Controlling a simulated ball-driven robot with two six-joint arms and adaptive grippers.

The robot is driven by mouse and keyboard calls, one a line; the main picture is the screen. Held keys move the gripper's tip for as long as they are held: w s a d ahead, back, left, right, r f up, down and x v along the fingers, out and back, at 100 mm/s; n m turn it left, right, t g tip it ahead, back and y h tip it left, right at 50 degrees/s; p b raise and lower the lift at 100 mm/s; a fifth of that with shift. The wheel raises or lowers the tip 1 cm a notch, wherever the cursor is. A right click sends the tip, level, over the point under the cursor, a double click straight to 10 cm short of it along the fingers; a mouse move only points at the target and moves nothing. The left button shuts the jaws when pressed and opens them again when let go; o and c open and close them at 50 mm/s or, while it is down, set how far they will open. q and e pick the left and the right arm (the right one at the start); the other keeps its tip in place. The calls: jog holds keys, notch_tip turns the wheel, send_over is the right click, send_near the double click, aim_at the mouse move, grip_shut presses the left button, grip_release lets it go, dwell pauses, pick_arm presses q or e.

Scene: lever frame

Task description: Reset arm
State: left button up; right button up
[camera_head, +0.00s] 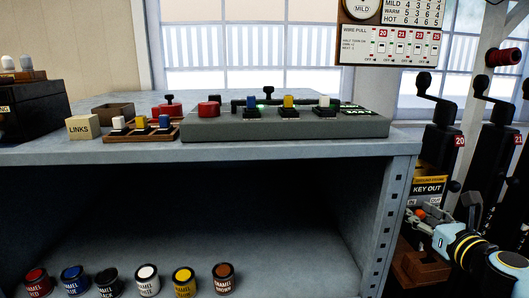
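My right arm enters at the lower right, light blue and black with a yellow band. Its gripper (425,224) is at the foot of the lever frame, just below the yellow and black KEY OUT sign (428,188). The fingers are small and dark against the clutter, so I cannot tell whether they are open or shut. A small orange-red piece shows by the fingertips. Black lever 20 (443,125) and lever 21 (495,130) stand upright above the gripper, apart from it. My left gripper is not in view.
A grey bench (300,148) holds a control box (345,127) with coloured blocks, a LINKS box (83,128) and a wooden tray (160,137). Several paint cans (147,280) stand on the shelf below. A brown wooden box (420,270) is under my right arm. A WIRE PULL board (390,45) hangs above.

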jog(key=shift+w, duration=0.15)
jog(key=shift+r, duration=0.15)
grip_shut()
dwell(0.4)
jog(key=shift+w+d+r+b, duration=0.15)
jog(key=shift+d+b, duration=0.2)
jog(key=shift+d, duration=0.15)
jog(key=shift+w+d+b, duration=0.1)
jog(key=shift+d+b, duration=0.45)
jog(key=shift+d, duration=1.25)
jog(key=shift+c, duration=1.2)
grip_release()
jog(key=shift+o, duration=1.2)
jog(key=shift+d, duration=0.15)
